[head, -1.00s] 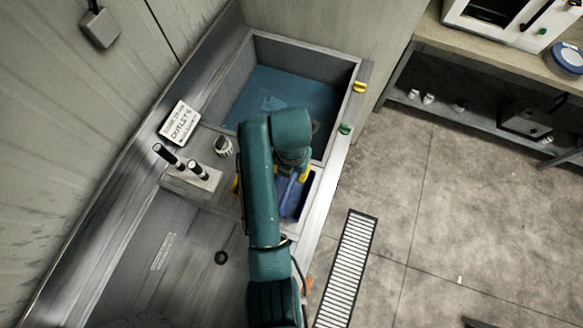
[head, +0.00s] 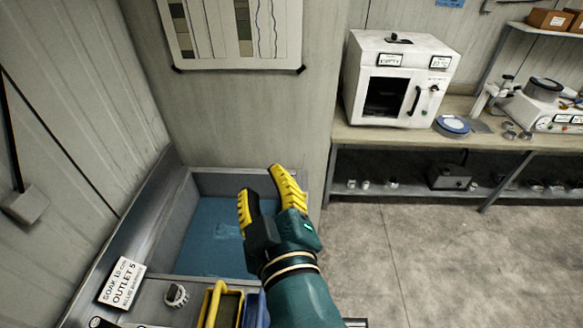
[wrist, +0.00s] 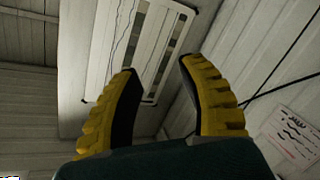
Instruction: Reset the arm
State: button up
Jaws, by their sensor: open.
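My gripper (head: 266,187) is open and empty, with its two yellow-and-black fingers spread. In the head view it is raised in front of the sink basin (head: 205,232), which has blue at its bottom. In the wrist view the same gripper (wrist: 158,75) points up toward the wall and ceiling, with nothing between its fingers. My green forearm comes up from the bottom of the head view and hides part of the basin and its right rim.
A sign reading "OUTLET 5" (head: 122,283), a knob (head: 176,295) and a yellow-rimmed container (head: 221,304) are at lower left. A white oven (head: 398,82) and a blue dish (head: 452,126) stand on the bench (head: 375,135) at right. The floor (head: 440,250) there is open.

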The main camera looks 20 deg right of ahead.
jog(key=s+d+r+m+t, duration=0.2)
jog(key=s+r+m+t, duration=0.3)
jog(key=r, duration=0.6)
jog(key=s+m, duration=0.2)
jog(key=s, duration=0.1)
jog(key=shift+s+h, duration=0.35)
jog(key=shift+h, duration=0.05)
notch_tip(320, 180, up, 8)
jog(key=p, duration=0.8)
jog(key=shift+m, duration=0.3)
